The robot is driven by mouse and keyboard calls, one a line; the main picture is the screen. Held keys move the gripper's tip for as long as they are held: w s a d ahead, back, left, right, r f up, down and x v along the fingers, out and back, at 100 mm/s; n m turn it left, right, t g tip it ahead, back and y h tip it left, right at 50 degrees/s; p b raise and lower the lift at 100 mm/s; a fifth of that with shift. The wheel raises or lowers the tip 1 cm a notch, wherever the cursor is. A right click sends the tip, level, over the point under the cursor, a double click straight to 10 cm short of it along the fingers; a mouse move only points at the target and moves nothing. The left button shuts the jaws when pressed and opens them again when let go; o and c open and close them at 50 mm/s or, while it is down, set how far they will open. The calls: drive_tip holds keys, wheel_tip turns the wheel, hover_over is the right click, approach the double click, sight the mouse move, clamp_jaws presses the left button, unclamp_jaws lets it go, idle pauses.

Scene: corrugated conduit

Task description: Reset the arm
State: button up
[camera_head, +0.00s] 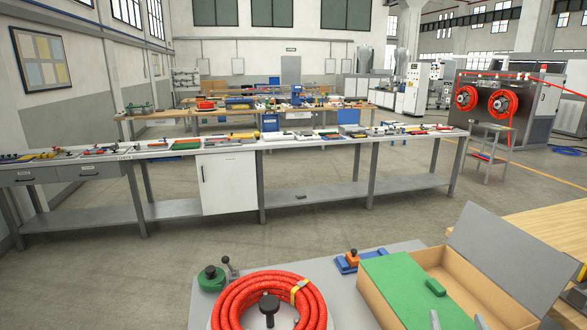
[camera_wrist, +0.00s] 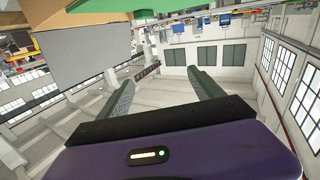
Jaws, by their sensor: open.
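My gripper (camera_wrist: 160,85) shows in the wrist view with its two ridged grey fingers wide apart and nothing between them. It points out into the hall, and the wrist picture looks upside down. A coil of red corrugated conduit (camera_head: 240,300) with a yellow band lies on the grey worktable (camera_head: 345,290) at the bottom of the head view, around a black knob. An open cardboard box (camera_head: 438,262) with a green panel and a grey flap stands to its right; part of it also shows top left in the wrist view (camera_wrist: 85,18).
A green clamp-like fixture (camera_head: 211,279) and a blue and orange fixture (camera_head: 349,260) stand behind the coil. A long bench (camera_head: 330,143) full of tools crosses the room. Red reels (camera_head: 485,103) stand at the right. The floor (camera_head: 290,232) between the tables is clear.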

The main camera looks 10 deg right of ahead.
drive_tip(key=s+a+f+n+y+b, duration=0.1)
drive_tip(key=s+a+f+y, duration=0.1)
drive_tip(key=s+a, duration=0.6)
drive_tip(key=s+a+f+n+y+b, duration=0.2)
drive_tip(key=s+a, duration=0.6)
drive_tip(key=s, duration=0.7)
drive_tip(key=s+a+f+n+g+y+b, duration=0.1)
drive_tip(key=s+a+f+y+b, duration=0.1)
drive_tip(key=s+a, duration=0.6)
drive_tip(key=s+y, duration=0.1)
drive_tip(key=s, duration=0.2)
drive_tip(key=shift+s+n+y, duration=0.3)
drive_tip(key=shift+s+y, duration=0.1)
